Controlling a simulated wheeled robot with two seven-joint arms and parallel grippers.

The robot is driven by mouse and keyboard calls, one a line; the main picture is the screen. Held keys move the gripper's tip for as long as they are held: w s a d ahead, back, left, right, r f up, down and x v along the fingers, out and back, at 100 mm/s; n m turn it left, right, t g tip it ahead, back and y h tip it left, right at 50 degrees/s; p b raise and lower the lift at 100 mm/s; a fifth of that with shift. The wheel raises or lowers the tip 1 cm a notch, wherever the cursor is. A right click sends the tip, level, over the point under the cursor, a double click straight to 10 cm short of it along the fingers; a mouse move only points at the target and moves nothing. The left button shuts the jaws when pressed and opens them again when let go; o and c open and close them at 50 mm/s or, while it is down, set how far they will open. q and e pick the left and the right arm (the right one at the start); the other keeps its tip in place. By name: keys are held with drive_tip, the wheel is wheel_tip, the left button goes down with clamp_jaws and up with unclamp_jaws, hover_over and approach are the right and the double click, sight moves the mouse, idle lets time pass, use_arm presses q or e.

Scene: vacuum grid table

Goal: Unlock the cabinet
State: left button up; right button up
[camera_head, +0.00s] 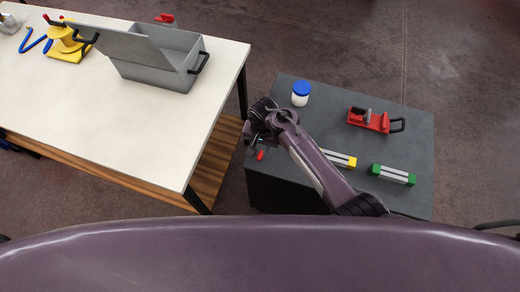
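The cabinet (400,120) is a dark grey block with a flat top, right of the white table. My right arm reaches over it from the lower right. My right gripper (256,145) is at the cabinet's left edge, pointing down. A small red piece (260,155) shows right at the gripper. I cannot tell whether it is held or only beside the fingers. The fingers are small and dark, so their opening is unclear. The cabinet's lock and front face are not visible. My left gripper is not in view.
On the cabinet top stand a white jar with a blue lid (301,94), a red tool (370,120), a yellow-ended block (340,159) and a green-ended block (393,175). The white table (120,130) holds an open grey toolbox (160,70). A narrow gap separates table and cabinet.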

sight(260, 155)
drive_tip(key=shift+w+a+r, duration=0.2)
drive_tip(key=shift+w+r, duration=0.05)
drive_tip(key=shift+w, duration=0.1)
drive_tip(key=shift+f, duration=0.1)
drive_tip(key=shift+f+b, duration=0.55)
drive_tip(key=shift+b, duration=0.15)
wheel_tip(260, 155, down, 6)
drive_tip(key=b, duration=0.7)
drive_tip(key=shift+f, duration=0.25)
drive_tip(key=shift+c, duration=0.4)
clamp_jaws()
